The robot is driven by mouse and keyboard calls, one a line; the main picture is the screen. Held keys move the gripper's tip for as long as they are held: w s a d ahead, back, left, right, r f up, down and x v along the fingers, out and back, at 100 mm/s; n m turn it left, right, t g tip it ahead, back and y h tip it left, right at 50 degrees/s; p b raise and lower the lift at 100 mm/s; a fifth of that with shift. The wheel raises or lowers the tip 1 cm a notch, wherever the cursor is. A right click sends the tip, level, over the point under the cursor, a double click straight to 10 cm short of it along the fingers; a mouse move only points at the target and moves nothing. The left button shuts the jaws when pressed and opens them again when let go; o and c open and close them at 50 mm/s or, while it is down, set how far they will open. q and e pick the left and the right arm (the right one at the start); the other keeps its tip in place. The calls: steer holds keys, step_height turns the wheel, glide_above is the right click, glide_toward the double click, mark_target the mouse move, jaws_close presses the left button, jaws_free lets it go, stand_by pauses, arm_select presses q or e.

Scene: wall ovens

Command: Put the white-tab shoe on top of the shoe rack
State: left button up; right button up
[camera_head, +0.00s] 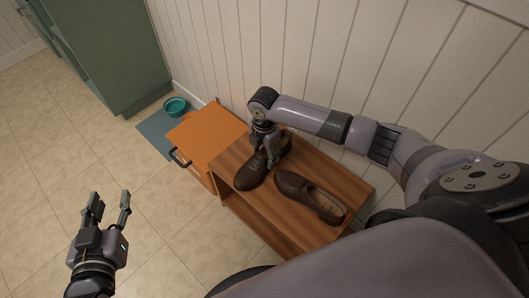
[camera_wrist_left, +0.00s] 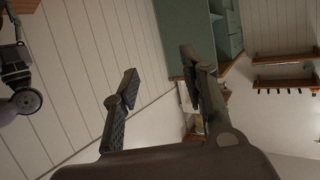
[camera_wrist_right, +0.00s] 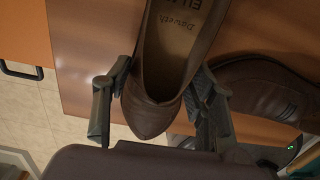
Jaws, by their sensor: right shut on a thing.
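A brown leather shoe (camera_head: 250,174) is on top of the wooden shoe rack (camera_head: 232,148), toward its left end. My right gripper (camera_head: 268,150) is shut on this shoe from above. In the right wrist view the shoe (camera_wrist_right: 153,115) sits between the two fingers, with writing on its insole. A second brown shoe (camera_head: 306,195) lies on the rack top to its right, apart from it, with a small red and white spot at its heel. I cannot tell a white tab on the held shoe. My left gripper (camera_head: 110,202) is open and empty above the floor.
An orange cabinet (camera_head: 207,132) with a black handle adjoins the rack's left end. A teal bowl (camera_head: 175,106) sits on a blue mat (camera_head: 157,134) beyond it. A panelled wall runs behind the rack. The tiled floor at left is clear.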

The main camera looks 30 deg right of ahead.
steer(key=o, duration=1.4)
